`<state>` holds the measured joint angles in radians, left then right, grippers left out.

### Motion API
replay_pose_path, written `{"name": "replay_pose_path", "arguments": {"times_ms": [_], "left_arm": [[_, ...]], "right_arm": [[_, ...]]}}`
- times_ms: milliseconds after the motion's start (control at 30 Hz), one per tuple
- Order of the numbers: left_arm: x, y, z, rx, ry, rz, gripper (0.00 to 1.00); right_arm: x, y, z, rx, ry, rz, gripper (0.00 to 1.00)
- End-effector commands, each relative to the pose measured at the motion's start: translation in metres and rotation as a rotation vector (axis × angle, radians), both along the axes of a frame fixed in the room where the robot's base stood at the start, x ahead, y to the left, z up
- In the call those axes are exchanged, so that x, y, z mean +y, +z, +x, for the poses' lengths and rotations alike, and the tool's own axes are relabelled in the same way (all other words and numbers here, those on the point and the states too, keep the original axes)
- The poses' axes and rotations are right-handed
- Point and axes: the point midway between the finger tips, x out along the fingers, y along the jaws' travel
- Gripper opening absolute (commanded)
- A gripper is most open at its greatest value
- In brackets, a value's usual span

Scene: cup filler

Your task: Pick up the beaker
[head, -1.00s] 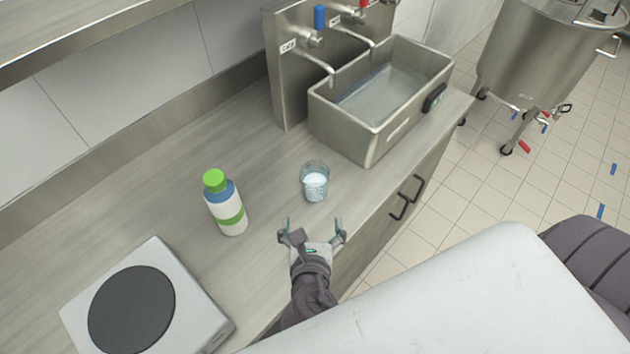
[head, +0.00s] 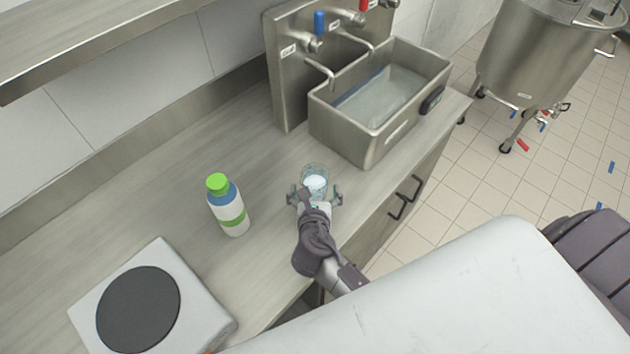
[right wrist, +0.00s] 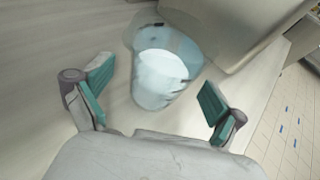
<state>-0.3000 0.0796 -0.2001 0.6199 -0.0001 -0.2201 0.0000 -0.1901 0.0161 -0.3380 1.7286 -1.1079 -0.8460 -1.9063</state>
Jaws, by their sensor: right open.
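The beaker (head: 314,178) is a clear glass with white-blue contents, standing upright on the counter in front of the sink. My right gripper (head: 315,193) is open, with its fingers on either side of the beaker's near part in the head view. In the right wrist view the beaker (right wrist: 165,72) stands between and slightly beyond the teal fingertips of the right gripper (right wrist: 155,95), with gaps on both sides. The gripper's palm and wrist hide part of the beaker's lower near side in the head view. My left gripper is not in view.
A white bottle with a green cap (head: 229,207) stands left of the beaker. A hot plate (head: 205,312) lies at the lower left. A metal sink (head: 365,140) with taps stands just behind and right of the beaker. The counter between bottle and beaker is clear.

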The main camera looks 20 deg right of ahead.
Motion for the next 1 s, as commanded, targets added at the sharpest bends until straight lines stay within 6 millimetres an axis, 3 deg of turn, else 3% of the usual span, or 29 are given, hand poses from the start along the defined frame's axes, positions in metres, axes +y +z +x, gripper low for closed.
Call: {"name": "replay_pose_path", "arguments": {"times_ms": [233,633,1000], "left_arm": [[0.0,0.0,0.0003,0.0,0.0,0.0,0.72],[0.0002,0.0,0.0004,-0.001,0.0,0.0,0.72],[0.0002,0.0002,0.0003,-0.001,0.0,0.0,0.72]], "right_arm": [[-0.0007,-0.0008,0.0015,0.0,0.001,0.0,0.94],[-0.0006,-0.0009,0.0012,0.0,0.0,0.0,0.27],[-0.0007,0.0047,0.0015,-0.002,0.0,0.0,0.25]]}}
